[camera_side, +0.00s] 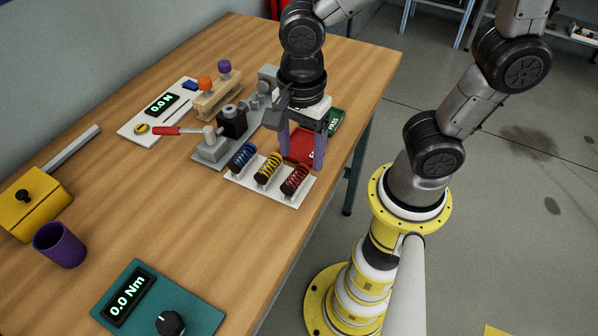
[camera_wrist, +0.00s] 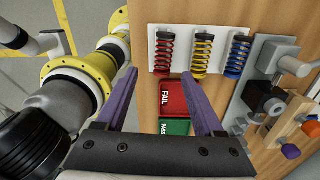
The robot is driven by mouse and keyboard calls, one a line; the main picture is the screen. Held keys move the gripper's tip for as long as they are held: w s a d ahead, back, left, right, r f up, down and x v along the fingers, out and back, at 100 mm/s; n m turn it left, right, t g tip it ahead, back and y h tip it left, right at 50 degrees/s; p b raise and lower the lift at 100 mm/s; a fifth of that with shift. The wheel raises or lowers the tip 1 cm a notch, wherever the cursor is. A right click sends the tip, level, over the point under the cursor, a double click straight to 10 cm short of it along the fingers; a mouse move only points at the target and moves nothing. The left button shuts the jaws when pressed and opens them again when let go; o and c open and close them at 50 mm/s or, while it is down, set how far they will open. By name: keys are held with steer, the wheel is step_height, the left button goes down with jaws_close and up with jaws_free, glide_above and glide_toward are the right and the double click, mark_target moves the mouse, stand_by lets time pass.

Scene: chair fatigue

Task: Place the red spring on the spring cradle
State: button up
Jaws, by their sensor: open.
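In the wrist view the red spring (camera_wrist: 164,50) lies ahead, between the lines of my fingers. My gripper (camera_side: 302,163) is open and empty, its purple fingers pointing down near the rack's back right. It also shows in the wrist view (camera_wrist: 159,74), apart from the spring. A grey fixture (camera_side: 208,152) with a black block and red-handled lever stands left of the gripper; I cannot tell which part is the spring cradle.
A red FAIL bin (camera_wrist: 170,98) and green PASS bin (camera_wrist: 174,127) sit near my fingers. A wooden block with orange and purple knobs (camera_side: 217,100) stands behind the fixture.

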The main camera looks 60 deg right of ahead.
mark_target(299, 170)
steer(key=f, duration=0.5)
steer(key=shift+w+f, duration=0.1)
steer(key=shift+w, duration=0.15)
jaws_close()
